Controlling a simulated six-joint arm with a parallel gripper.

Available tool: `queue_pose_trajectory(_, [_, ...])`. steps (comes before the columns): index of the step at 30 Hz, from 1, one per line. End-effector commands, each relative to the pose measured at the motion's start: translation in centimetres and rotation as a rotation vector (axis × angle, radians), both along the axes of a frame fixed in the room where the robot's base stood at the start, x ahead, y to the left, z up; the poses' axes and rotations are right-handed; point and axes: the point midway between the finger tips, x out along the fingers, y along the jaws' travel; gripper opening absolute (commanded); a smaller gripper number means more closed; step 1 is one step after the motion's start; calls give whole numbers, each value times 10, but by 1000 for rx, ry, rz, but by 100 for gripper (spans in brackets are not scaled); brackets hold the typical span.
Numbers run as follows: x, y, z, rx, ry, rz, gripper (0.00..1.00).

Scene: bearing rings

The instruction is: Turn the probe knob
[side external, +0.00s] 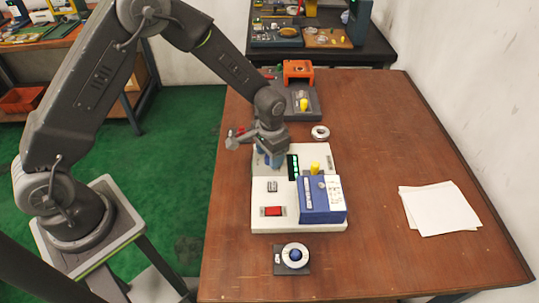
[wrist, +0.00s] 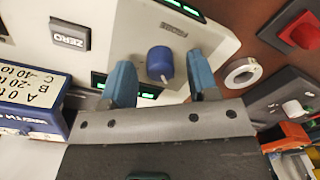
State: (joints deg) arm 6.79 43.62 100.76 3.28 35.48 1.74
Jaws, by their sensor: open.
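A blue knob (wrist: 160,62) with a pale pointer mark stands on the white instrument panel (wrist: 205,30). In the wrist view, my gripper (wrist: 161,66) is open, with one blue finger on each side of the knob and a visible gap to both. Whether the fingertips are level with the knob cannot be told. In the side view, my gripper (side external: 269,158) is low over the rear left of the panel (side external: 262,222) and hides the knob. Green-lit displays (side external: 293,166) show beside it.
A blue labelled box (side external: 318,205) and a yellow part (side external: 315,168) are on the panel's right. A metal ring (side external: 320,132) lies behind. Papers (side external: 438,210) lie right; the table's front right is clear.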

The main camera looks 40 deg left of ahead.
Motion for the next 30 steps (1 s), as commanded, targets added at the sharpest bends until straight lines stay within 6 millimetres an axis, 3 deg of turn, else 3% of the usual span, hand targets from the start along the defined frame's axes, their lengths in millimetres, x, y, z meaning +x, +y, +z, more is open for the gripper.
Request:
queue_pose_trajectory(11, [0,0,-7,0,0,0,55])
queue_pose_trajectory(27, [0,0,-7,0,-1,0,5])
queue_pose_trajectory(30, [0,0,-7,0,-1,-3,5])
